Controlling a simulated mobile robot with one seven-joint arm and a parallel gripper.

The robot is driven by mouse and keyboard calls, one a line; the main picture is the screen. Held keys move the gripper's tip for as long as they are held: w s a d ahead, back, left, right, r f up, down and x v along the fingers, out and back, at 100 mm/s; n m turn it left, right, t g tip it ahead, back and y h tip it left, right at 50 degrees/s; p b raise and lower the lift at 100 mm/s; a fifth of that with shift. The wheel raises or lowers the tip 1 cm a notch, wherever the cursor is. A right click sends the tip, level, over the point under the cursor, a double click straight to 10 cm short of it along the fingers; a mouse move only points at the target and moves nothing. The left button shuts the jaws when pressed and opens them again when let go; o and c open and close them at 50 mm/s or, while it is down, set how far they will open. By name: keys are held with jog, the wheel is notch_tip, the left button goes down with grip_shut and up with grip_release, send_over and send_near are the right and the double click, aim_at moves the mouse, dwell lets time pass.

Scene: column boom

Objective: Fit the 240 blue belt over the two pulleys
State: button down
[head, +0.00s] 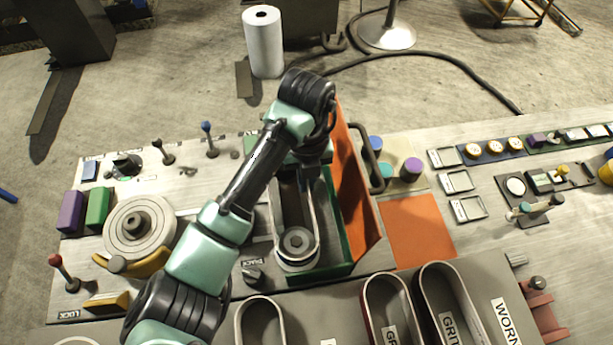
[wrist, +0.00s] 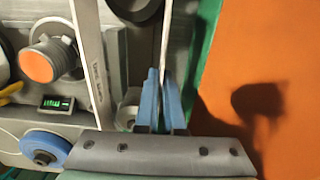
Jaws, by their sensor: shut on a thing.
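The pale belt (head: 277,208) is a long upright loop inside the green-edged housing. Its near end goes around the near pulley (head: 297,243). My gripper (head: 303,168) is at the far end of the housing, mostly hidden by my own arm, which also hides the far pulley. In the wrist view my blue gripper fingers (wrist: 162,104) are shut on a thin belt strand (wrist: 165,38). The other strand, with small unreadable print, runs to their left (wrist: 92,60). A dark round part (wrist: 135,8) shows between the strands; I cannot tell if the belt is around it.
The orange door (head: 358,190) stands open along the housing's right side. Spare belts (head: 386,310) stand in the front tray, beside GRIT and WORN labels. Left are a large round disc (head: 140,232) and small levers. An orange mat (head: 418,228) lies clear at right.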

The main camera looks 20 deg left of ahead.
jog(key=shift+f+b, duration=1.4)
jog(key=shift+f, duration=0.8)
jog(key=shift+f, duration=0.15)
jog(key=c, duration=0.5)
grip_release()
jog(key=shift+c, duration=0.2)
jog(key=shift+r+p, duration=3.05)
jog(key=shift+r, duration=0.75)
